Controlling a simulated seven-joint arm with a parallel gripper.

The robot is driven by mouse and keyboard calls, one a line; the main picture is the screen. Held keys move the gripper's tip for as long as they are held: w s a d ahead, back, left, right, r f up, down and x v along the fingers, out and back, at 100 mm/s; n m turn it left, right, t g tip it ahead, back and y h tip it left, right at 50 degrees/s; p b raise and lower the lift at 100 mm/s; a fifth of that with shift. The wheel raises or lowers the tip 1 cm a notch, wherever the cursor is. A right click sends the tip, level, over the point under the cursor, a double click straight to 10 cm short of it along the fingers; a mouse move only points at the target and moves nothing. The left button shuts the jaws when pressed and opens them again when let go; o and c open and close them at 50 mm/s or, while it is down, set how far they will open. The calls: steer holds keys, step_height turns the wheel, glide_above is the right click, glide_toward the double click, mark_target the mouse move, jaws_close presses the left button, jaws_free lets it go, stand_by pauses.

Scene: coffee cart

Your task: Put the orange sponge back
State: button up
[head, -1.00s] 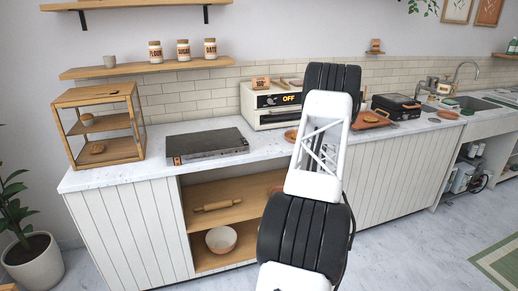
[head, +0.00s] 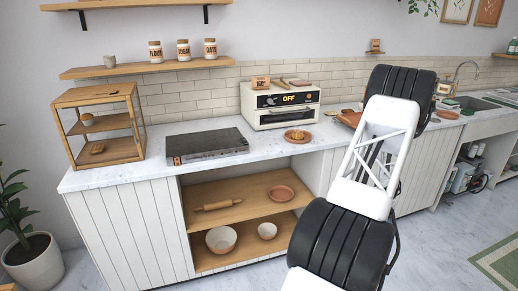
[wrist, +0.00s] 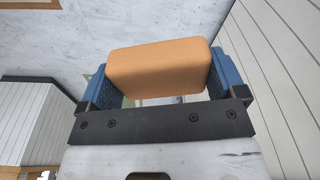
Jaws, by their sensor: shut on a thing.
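In the wrist view the orange sponge (wrist: 160,68) is a rounded block held between the two blue fingers of my gripper (wrist: 165,80). The fingers are shut on its two ends. In the head view my own arm stands in front of the right part of the counter and hides my gripper and the sponge. A green item (head: 449,102) lies near the sink (head: 478,107) at the right end of the counter; I cannot tell its exact shape.
A wooden display case (head: 100,125) stands at the left end. Bowls and a rolling pin (head: 217,205) sit on the shelves below.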

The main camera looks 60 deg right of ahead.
steer(key=s+r, duration=0.1)
steer(key=s+d+r, duration=0.1)
steer(key=s+r, duration=0.1)
steer(key=shift+d+r, duration=0.2)
steer(key=shift+d, duration=0.15)
steer(key=w+d+r+n, duration=0.2)
steer(key=w+d+r, duration=0.15)
steer(key=w, duration=0.35)
steer(key=w+d+r+n, duration=0.1)
steer(key=w+d+r, duration=0.1)
steer(key=w+r, duration=0.4)
steer(key=w+d+r+n, duration=0.2)
steer(key=w+d+r, duration=0.1)
steer(key=w, duration=0.5)
steer(key=w+a+r+n, duration=0.1)
steer(key=w+r+n, duration=0.2)
steer(key=w, duration=1.2)
steer(key=w+a+r+n+t, duration=0.1)
steer(key=w+r, duration=0.6)
steer(key=w, duration=0.8)
steer(key=w+a+r+n, duration=0.3)
steer(key=w+r+n, duration=0.2)
steer(key=w, duration=1.1)
steer(key=shift+a+r+n+t, duration=0.15)
steer(key=shift+a+n+t, duration=0.05)
steer(key=shift+n+t, duration=0.1)
steer(key=shift+f, duration=3.15)
